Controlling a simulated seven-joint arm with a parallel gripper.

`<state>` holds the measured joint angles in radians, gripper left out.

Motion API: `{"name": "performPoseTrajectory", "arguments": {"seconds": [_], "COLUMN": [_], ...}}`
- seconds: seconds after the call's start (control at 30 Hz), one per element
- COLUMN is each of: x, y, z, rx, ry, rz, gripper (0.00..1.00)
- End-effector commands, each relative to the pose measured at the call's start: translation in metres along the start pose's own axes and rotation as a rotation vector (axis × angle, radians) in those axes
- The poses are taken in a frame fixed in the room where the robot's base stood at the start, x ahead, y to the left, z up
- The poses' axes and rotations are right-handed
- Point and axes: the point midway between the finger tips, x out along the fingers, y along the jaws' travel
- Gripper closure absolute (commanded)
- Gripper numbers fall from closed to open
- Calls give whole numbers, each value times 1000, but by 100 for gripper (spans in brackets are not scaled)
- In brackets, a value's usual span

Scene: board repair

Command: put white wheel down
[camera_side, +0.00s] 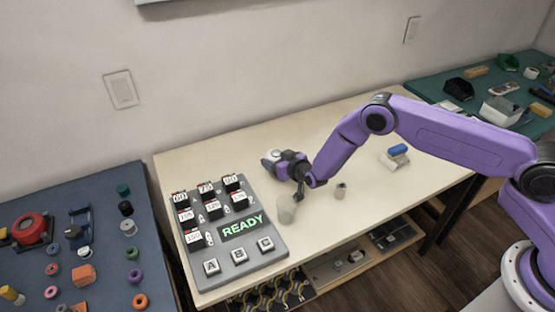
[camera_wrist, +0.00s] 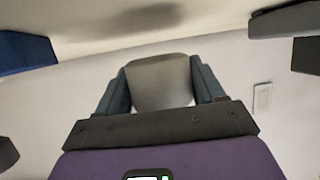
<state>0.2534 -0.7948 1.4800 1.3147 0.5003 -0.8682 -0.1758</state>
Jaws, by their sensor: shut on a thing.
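The wheel also fills the space between the two dark fingers in the wrist view (camera_wrist: 160,82).
The grey board (camera_side: 264,204) carries labelled dark blocks, a READY display and A, B, C keys. A blue and white item (camera_side: 396,156) lies further right. Bare tabletop (camera_side: 335,225) is in front.

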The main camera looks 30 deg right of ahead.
Motion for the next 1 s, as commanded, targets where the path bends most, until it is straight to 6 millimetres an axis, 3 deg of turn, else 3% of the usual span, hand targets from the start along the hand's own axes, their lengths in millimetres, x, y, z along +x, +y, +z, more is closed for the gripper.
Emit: {"name": "performPoseTrajectory", "arguments": {"seconds": [0.03,0.1,0.57,1.0], "x": [1,1,-3,-58], "y": [1,1,0,0], "z": [8,8,-2,-3], "rx": [4,5,6,0], "ry": [3,3,5,-3], "rz": [3,3,1,2], "gripper": [25,6,6,6]}}
